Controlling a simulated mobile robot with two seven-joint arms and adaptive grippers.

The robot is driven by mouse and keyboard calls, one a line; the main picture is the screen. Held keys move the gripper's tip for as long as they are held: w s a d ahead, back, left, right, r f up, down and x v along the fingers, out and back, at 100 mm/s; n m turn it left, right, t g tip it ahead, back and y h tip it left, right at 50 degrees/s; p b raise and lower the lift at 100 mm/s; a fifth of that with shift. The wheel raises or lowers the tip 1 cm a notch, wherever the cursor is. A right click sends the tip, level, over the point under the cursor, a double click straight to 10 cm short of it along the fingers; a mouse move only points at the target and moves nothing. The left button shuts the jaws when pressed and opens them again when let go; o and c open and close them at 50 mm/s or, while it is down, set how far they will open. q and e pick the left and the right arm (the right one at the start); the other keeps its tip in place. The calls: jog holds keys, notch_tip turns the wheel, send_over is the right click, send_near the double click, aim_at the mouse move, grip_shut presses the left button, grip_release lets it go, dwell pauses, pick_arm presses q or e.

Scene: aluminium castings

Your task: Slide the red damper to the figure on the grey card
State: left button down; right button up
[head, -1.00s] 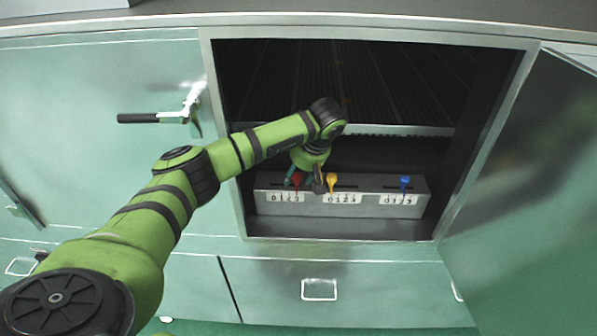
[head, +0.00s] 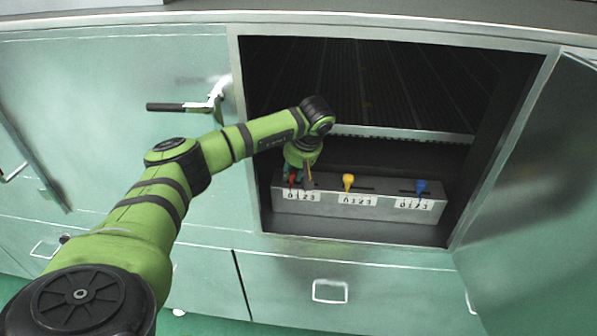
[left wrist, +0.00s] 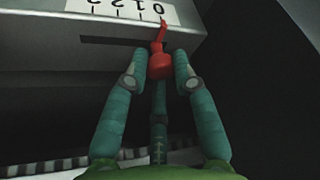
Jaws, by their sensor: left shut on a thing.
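The red damper (head: 292,176) is the left one of three levers on a grey metal box inside the open cabinet. My left gripper (head: 299,179) is shut on the red damper. In the left wrist view, its fingers (left wrist: 160,72) close around the red knob (left wrist: 160,62). The damper's pointer is at or very near the 0 mark of the white scale (left wrist: 118,8), which appears upside down there. The bare slot (left wrist: 110,40) runs away from the knob toward the other figures. I see no grey card in these views. My right gripper is not in view.
A yellow lever (head: 348,181) and a blue lever (head: 421,186) stand to the right on the same box (head: 330,204), each above its own scale. A rack edge (head: 400,134) runs above the box. The cabinet door (head: 530,200) stands open at right.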

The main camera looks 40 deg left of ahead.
aim_at(291, 173)
pick_arm(q)
jog(key=c, duration=1)
grip_release()
jog(key=shift+a+r, duration=0.15)
jog(key=shift+a, duration=0.25)
jog(key=shift+s+a, duration=0.1)
jog(key=shift+s, duration=0.05)
jog(key=shift+s+d+r, duration=0.2)
jog(key=shift+d+r, duration=0.9)
jog(key=shift+r, duration=0.2)
jog(key=s+d, duration=0.1)
jog(key=d, duration=0.6)
jog(key=s+d, duration=0.1)
jog(key=d, duration=0.2)
jog(key=shift+s+d, duration=0.3)
jog(key=shift+s, duration=0.05)
